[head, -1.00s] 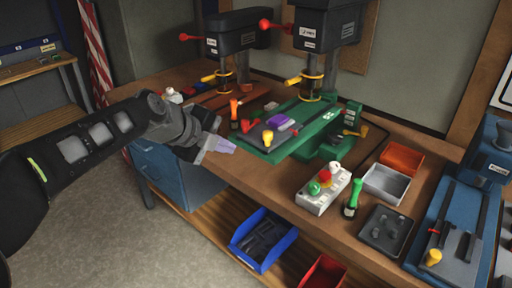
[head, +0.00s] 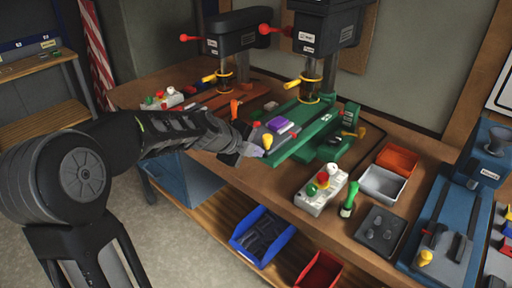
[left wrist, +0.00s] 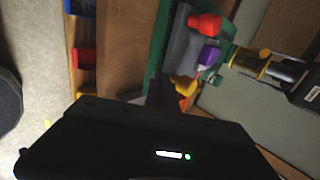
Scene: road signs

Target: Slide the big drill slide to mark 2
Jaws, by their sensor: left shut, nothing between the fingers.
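The big drill (head: 325,30) is the black-headed press on a green base (head: 295,145). Its slide is a grey plate (head: 260,134) on the green base, with a purple block (head: 281,125), a red knob and a yellow knob (head: 267,142). The left wrist view shows the grey plate (left wrist: 182,50), purple block (left wrist: 208,54), red knob (left wrist: 205,23) and yellow knob (left wrist: 184,85). My left gripper (head: 256,150) is shut and empty, its tips right beside the yellow knob; whether they touch it is unclear. The numbered marks cannot be made out. My right gripper is out of view.
A smaller drill (head: 238,35) stands to the left. A button box (head: 320,192), a green-handled tool (head: 348,200), a grey tray (head: 382,184) and an orange tray (head: 397,158) lie to the right. A blue bin (head: 262,236) sits on the lower shelf.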

